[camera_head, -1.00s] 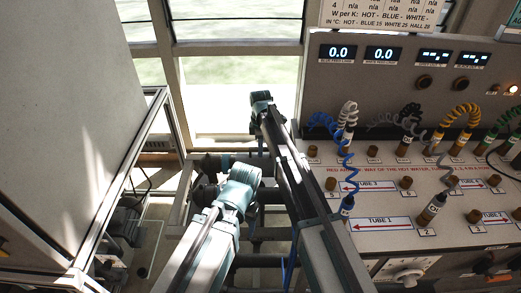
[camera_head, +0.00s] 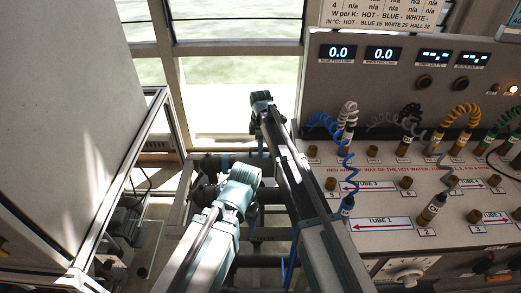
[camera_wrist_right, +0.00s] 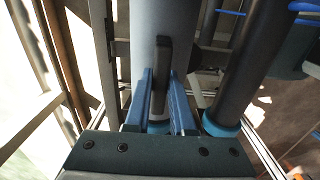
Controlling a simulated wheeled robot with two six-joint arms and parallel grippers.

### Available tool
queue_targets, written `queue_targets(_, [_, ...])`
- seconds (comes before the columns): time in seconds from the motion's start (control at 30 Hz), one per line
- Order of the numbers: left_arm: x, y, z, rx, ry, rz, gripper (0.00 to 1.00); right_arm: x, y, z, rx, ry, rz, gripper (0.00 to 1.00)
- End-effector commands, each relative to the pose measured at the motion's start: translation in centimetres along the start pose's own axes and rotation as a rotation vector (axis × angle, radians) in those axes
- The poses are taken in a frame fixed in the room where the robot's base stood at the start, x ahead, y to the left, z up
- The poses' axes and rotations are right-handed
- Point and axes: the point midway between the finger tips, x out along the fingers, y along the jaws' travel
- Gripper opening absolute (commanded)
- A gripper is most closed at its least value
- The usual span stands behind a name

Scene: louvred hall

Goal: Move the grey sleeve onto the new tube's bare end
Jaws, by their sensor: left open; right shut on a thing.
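In the right wrist view, a wide grey cylinder, which looks like the grey sleeve (camera_wrist_right: 150,28), stands beyond my right gripper (camera_wrist_right: 161,82). The gripper's two blue fingers are shut on an upright dark tab (camera_wrist_right: 161,60) on its near side. A blue-and-white part shows low between the fingers. To the right, a dark grey tube (camera_wrist_right: 248,75) with a blue band at its lower end slants past, apart from the fingers. In the head view, my left gripper (camera_head: 238,182) is at the lower arm's end; its fingers are hard to make out. I cannot tell the tube's bare end.
A bench (camera_head: 430,180) with coiled leads, brown knobs and tube labels stands at right, under a panel with displays (camera_head: 380,54). A large grey cabinet (camera_head: 70,110) fills the left. Frame bars cross below my arms. Blue hoses (camera_wrist_right: 308,7) show at the wrist view's top right.

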Motion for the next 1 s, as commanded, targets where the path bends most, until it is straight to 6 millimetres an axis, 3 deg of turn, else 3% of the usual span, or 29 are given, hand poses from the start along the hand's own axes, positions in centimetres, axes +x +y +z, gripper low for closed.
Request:
queue_targets(0.67, [-1.1,-0.1,0.1,0.000,0.000,0.000,0.73,-1.1,0.0,0.0,0.000,0.000,0.000,0.00])
queue_targets(1.0, [-4.3,-0.4,0.2,0.000,0.000,0.000,0.73,-4.3,0.0,0.0,0.000,0.000,0.000,0.00])
